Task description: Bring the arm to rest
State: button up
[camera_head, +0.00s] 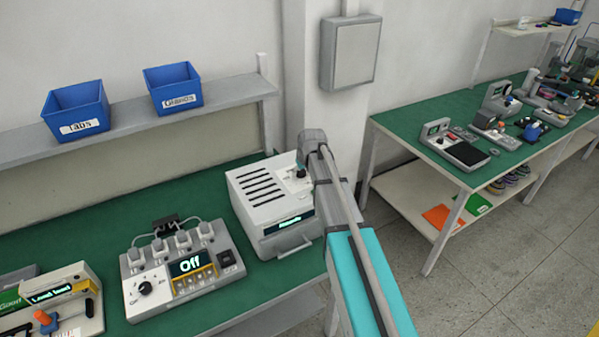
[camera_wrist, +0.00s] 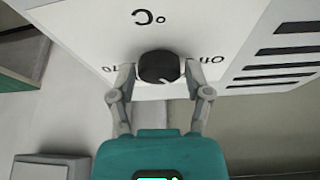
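My arm reaches from the bottom of the head view up to a white slotted box (camera_head: 258,193) on the green bench. In the head view the arm's own links hide the fingers. In the wrist view my gripper (camera_wrist: 159,70) has its two fingers apart, one on each side of a black knob (camera_wrist: 159,66) on the white panel (camera_wrist: 95,40). A narrow gap seems to show between the fingers and the knob. The panel's lettering appears upside down, and dark slots lie to the right. The box has a lit display (camera_head: 290,222) and a front handle.
A grey control unit (camera_head: 180,270) reading "Off" stands left of the box, with another device (camera_head: 50,300) farther left. Blue bins (camera_head: 76,108) sit on the shelf (camera_head: 140,118) above. A grey wall box (camera_head: 350,52) hangs behind the arm. Open floor (camera_head: 480,270) lies to the right.

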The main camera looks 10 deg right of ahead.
jog(key=shift+o, duration=1)
jog(key=shift+w, duration=0.1)
jog(key=shift+r, duration=0.1)
